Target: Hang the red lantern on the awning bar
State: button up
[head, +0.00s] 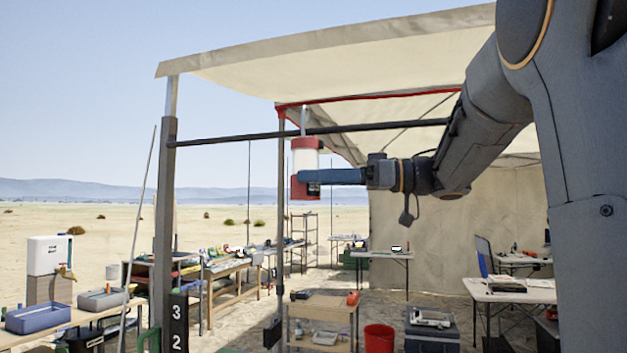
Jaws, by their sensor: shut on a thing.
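The red lantern (304,159), with a red cap, a pale body and a red base, is upright near the middle of the head view. My gripper (312,177) reaches in from the right and is shut on the lantern's lower part. The fingers cover part of the base. The dark awning bar (230,139) runs across the front of the tent. The lantern's thin light handle rises across the bar's line in the picture, its top above the bar. I cannot tell whether the handle is hooked over the bar or only in front of or behind it.
A grey awning post (165,220) stands left of the lantern. Below are a small wooden table (325,301), a red bucket (379,338) and a dark case (432,335). Tables with trays (40,318) stand at the lower left. The air around the lantern's left looks clear.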

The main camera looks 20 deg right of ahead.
aim_at(319, 193)
jog(key=shift+w+d, duration=0.4)
jog(key=shift+w, duration=0.15)
jog(key=shift+f+b, duration=0.7)
jog(key=shift+f, duration=0.7)
jog(key=o, duration=1.3)
jog(key=shift+d, duration=0.1)
